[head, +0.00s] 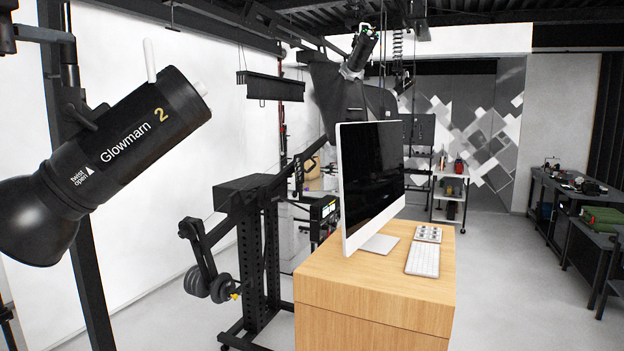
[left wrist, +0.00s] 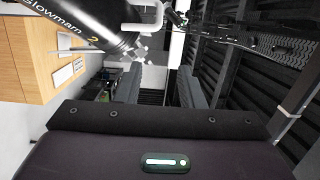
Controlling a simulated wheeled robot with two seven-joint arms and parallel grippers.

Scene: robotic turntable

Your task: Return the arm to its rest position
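Neither of my arms nor either gripper shows in the head view. In the left wrist view, a dark body with a small lit green-white panel (left wrist: 166,162) and a black bolted bar fills the bottom. I see nothing held. My right gripper is in neither view.
A black Glowmarn lamp (head: 130,135) hangs close at left; it also shows in the left wrist view (left wrist: 85,22). A wooden desk (head: 375,292) bears a monitor (head: 370,175) and keyboard (head: 423,259). A black weighted stand (head: 262,250) is beside it. Floor right of the desk is clear.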

